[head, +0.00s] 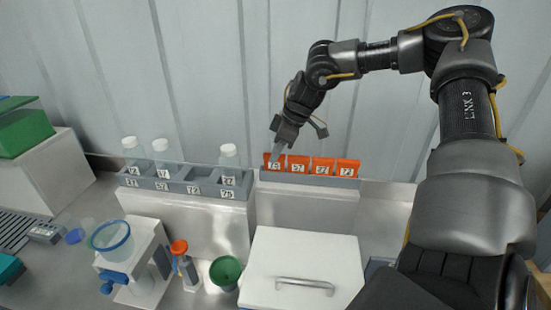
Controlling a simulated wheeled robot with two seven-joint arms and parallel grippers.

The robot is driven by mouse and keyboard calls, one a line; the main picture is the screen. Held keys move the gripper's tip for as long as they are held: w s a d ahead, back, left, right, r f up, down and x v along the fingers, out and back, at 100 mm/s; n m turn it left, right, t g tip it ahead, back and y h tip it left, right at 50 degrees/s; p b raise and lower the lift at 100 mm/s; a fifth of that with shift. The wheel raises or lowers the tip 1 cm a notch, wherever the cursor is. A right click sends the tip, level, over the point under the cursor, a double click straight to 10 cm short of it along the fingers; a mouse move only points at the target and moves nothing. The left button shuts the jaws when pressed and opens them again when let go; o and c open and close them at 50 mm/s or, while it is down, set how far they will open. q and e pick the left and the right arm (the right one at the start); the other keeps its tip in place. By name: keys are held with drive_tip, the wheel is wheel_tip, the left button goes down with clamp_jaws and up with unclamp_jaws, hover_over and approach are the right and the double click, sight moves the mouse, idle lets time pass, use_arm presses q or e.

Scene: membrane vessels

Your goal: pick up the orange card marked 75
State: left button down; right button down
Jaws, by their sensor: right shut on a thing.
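Several orange cards stand in a row in the grey rack at the back, right of the middle. The leftmost orange card (274,160) carries a small white label that seems to read 75, though it is too small to be sure. My right gripper (276,152) reaches down from the upper right and is shut on the top of this leftmost card. The card is still at the level of its neighbours, in the rack (310,180). The gripper's fingers partly hide the card's top edge. My left gripper is not in view.
Left of the card rack, a grey holder (205,187) bears white-capped bottles. In front are a white lidded box (300,255), a green cup (226,270), an orange-capped bottle (181,255) and a blue-rimmed vessel (111,238) on a white stand. The wall is close behind.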

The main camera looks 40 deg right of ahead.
drive_tip(key=shift+r, duration=0.1)
drive_tip(key=shift+w+r, duration=0.1)
drive_tip(key=shift+r, duration=0.15)
wheel_tip(320, 180, up, 17)
drive_tip(key=b, duration=0.4)
drive_tip(key=shift+r, duration=0.15)
